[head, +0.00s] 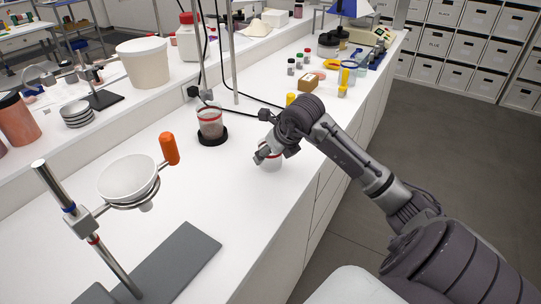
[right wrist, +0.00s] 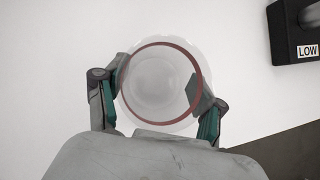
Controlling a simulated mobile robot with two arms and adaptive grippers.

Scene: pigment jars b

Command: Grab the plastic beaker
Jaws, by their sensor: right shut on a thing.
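The plastic beaker (head: 270,162) is a clear, pale cup with a red band, upright at the white bench top near its front edge. It also shows from above in the right wrist view (right wrist: 160,85), its round mouth and red ring between the two fingers. My right gripper (head: 268,150) is shut on the beaker, one finger on each side; in the right wrist view, the fingers (right wrist: 158,90) flank its wall. The gripper hides part of the beaker in the head view. I cannot tell whether its base touches the bench. My left gripper is not in view.
Another red-banded beaker with brownish contents (head: 210,122) stands on a black base to the left. A ring stand with a white bowl (head: 128,180) is at the front left. Small jars and a brown box (head: 308,82) stand farther back. The bench between is clear.

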